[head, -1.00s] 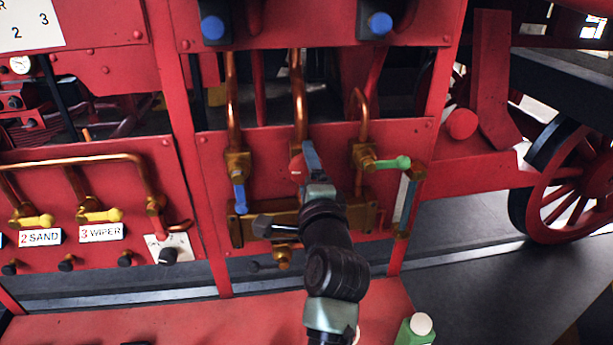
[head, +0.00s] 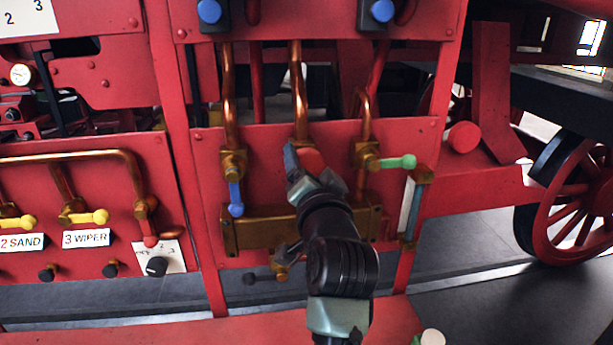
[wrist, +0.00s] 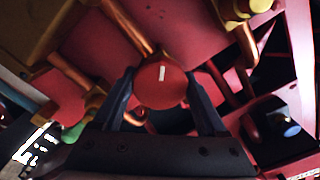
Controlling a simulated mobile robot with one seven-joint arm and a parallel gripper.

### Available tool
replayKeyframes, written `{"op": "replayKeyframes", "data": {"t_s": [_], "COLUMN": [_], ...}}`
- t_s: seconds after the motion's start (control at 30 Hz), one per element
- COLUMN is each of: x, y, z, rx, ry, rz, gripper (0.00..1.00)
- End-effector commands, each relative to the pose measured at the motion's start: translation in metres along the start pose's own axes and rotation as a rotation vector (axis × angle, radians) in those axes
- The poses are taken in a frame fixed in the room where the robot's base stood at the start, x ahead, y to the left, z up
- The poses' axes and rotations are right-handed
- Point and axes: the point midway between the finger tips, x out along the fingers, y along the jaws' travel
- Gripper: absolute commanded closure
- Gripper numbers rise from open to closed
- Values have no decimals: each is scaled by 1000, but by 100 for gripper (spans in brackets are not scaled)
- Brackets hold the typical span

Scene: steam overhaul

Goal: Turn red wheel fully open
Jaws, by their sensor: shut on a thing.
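The red wheel (head: 311,160) sits in the middle of the red panel, below a bent copper pipe and above the brass block (head: 245,232). My gripper (head: 304,165) reaches it from the front and partly covers it in the head view. In the wrist view, the red wheel (wrist: 161,84) shows a short white mark on its face, standing almost upright. The two dark fingers of my gripper (wrist: 163,95) lie on either side of the wheel, shut on it. The wheel's stem is hidden behind it.
A blue handle (head: 236,198) hangs left of the wheel, and a green handle (head: 398,162) points right on the other side. A gauge glass (head: 411,208) stands further right. Yellow handles (head: 87,217) sit on the left panel. Open floor (head: 500,290) lies at the lower right.

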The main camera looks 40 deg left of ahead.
Motion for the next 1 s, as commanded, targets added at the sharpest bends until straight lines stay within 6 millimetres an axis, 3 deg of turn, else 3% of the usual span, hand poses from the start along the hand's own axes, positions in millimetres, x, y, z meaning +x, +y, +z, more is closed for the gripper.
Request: {"op": "replayKeyframes", "data": {"t_s": [0.4, 1.0], "x": [0, 0], "y": [2, 1], "z": [2, 1], "rx": [-211, -250], "ry": [-2, -2], "rz": [1, 2], "gripper": [81, 81]}}
